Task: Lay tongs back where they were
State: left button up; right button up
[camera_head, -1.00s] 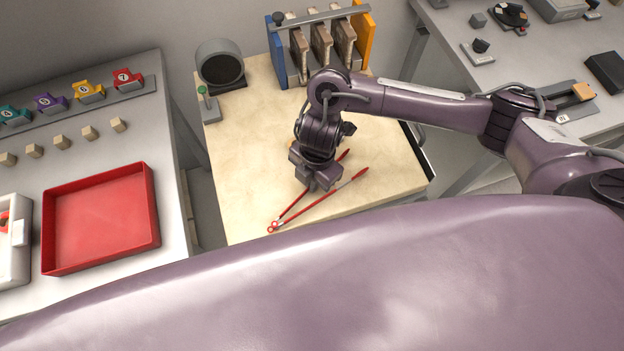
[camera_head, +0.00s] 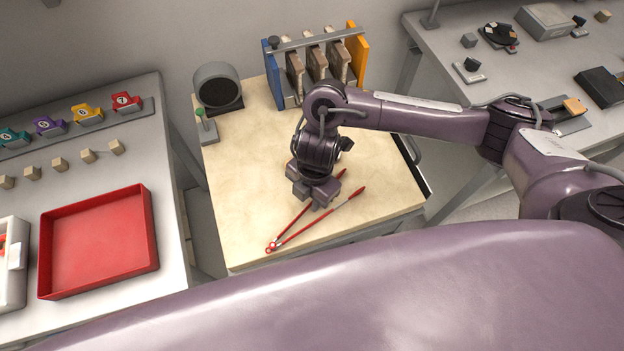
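The red and grey tongs (camera_head: 321,222) show in the head view over the front part of the cream-topped table (camera_head: 240,190). Their joined end points to the front left and their two spread arms run to the back right. My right gripper (camera_head: 314,204) points down at the middle of the tongs and appears shut on them, as they have shifted together with it. Its fingers hide part of one tong arm. Whether the tongs touch the tabletop or hang just above it is hard to tell. My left gripper is not in view.
A rack with blue and orange ends (camera_head: 357,55) holds brown slabs at the table's back. A dark-mouthed grey cylinder (camera_head: 217,86) and a green-knobbed lever (camera_head: 206,128) stand at back left. A red tray (camera_head: 98,240) lies on the left bench. The table's left middle is clear.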

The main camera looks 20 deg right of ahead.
notch_tip(320, 180, up, 10)
jog(key=d+p, duration=0.1)
jog(key=p, duration=0.1)
jog(key=shift+w+r, duration=0.15)
jog(key=shift+w, duration=0.2)
dwell(0.3)
